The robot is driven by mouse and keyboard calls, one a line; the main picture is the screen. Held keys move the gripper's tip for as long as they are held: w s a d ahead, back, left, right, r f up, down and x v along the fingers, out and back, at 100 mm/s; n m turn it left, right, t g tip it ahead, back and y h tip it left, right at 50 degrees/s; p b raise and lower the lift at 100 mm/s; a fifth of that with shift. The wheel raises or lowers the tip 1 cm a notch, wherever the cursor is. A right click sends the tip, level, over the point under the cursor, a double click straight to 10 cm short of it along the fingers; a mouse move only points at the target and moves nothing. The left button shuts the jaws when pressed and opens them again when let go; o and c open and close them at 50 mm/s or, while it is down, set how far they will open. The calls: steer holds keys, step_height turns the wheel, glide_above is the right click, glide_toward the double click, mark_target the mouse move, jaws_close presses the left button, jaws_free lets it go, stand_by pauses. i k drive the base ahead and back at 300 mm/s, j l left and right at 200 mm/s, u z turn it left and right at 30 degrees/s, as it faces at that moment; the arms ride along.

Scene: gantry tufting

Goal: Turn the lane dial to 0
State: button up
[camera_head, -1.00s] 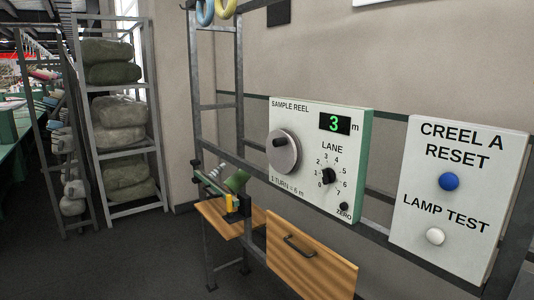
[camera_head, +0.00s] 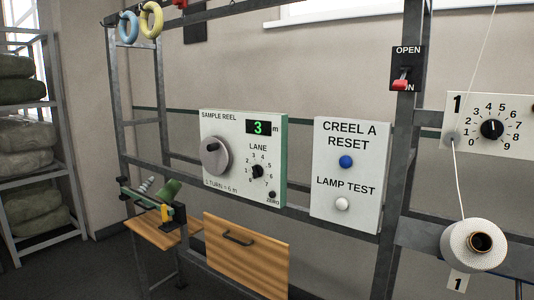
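The lane dial (camera_head: 257,172) is a small black knob under the word LANE on the white sample reel panel (camera_head: 222,129). Small numbers ring it; I cannot make out a 0 among them, and which number its pointer marks is too small to tell. The same panel has a round grey crank disc (camera_head: 215,157) with a dark handle, a green display (camera_head: 259,128) reading 3 m, and a black ZERO button (camera_head: 272,195). My gripper is not in view.
Right of it is a panel with a blue button (camera_head: 346,161) and a white button (camera_head: 342,204). Farther right are a red switch (camera_head: 400,85), a numbered dial (camera_head: 491,129) and a yarn cone (camera_head: 474,246). A wooden drawer front (camera_head: 246,256) sits below. Shelves stand left.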

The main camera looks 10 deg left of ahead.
mark_target(257, 171)
steer(key=u, duration=0.9)
steer(key=i, duration=0.05)
